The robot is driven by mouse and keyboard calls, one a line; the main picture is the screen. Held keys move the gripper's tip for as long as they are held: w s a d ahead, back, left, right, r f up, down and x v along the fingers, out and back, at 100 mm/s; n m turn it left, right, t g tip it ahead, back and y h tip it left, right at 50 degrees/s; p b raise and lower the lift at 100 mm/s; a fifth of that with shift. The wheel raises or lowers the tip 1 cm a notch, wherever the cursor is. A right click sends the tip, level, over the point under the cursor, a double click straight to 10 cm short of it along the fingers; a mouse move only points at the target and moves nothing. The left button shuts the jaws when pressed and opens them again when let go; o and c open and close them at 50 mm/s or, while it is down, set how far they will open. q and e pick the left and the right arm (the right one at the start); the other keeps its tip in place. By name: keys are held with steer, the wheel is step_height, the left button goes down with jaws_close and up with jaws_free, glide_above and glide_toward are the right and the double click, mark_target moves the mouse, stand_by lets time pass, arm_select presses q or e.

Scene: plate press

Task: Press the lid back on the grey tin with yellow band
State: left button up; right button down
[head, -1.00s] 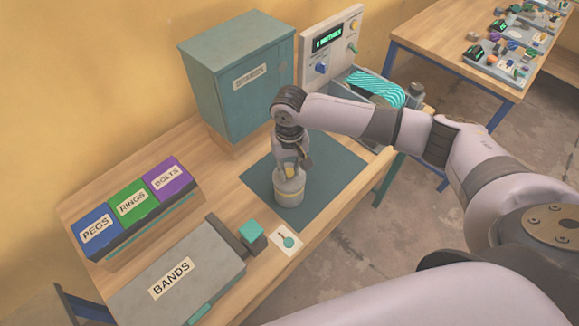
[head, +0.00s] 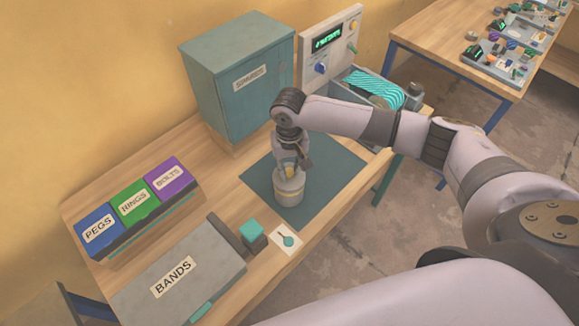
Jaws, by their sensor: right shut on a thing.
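The grey tin with yellow band (head: 289,190) stands upright on the dark teal mat (head: 335,165) in the middle of the bench. My right gripper (head: 290,172) reaches down from above onto the top of the tin. Its fingers are shut on the lid, which is mostly hidden by the fingers. A small yellowish patch shows between them. I cannot tell whether the lid is fully seated on the tin. My left gripper is not in view.
A teal cabinet (head: 238,80) and a panel with a display (head: 328,40) stand behind. An open grey drawer-like box (head: 350,100) is at right. Labelled bins (head: 135,205) and a grey BANDS box (head: 180,275) are at left. A teal block (head: 252,230) sits near a card (head: 285,240).

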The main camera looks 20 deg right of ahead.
steer(key=c, duration=1.3)
jaws_free()
steer(key=o, duration=0.5)
steer(key=shift+c, duration=0.2)
steer(key=shift+r, duration=0.1)
step_height(320, 180, up, 2)
steer(key=p, duration=0.3)
steer(key=shift+r, duration=0.2)
steer(key=shift+r+p, duration=0.9)
steer(key=shift+r, duration=1.3)
